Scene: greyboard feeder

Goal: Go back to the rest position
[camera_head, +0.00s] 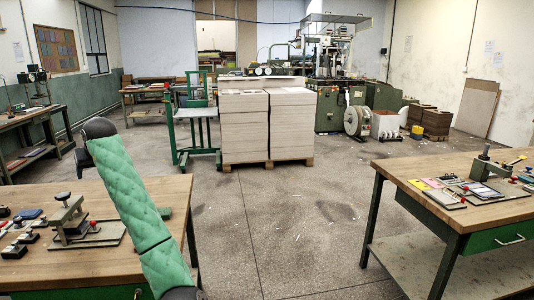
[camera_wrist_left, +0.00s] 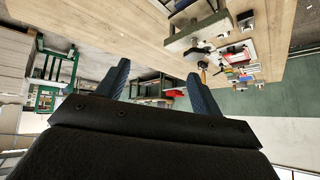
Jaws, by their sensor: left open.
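My left arm (camera_head: 135,215) in its green padded sleeve slants across the lower left of the head view, in front of the left wooden table (camera_head: 90,262). Its lower end runs to the bottom edge, where only a dark part shows. In the left wrist view my left gripper (camera_wrist_left: 160,82) is open, with two dark fingers apart and nothing between them. That view is turned over, and a wooden table top (camera_wrist_left: 110,25) shows at its top, beyond the fingers. My right arm and gripper are not in view.
A metal fixture (camera_head: 72,220) and small tools lie on the left table, close to my arm. The right table (camera_head: 430,170) also bears tools. Open floor (camera_head: 285,230) lies between the tables. Stacks of greyboard (camera_head: 245,128) stand on a pallet behind, with machines (camera_head: 340,105) beyond.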

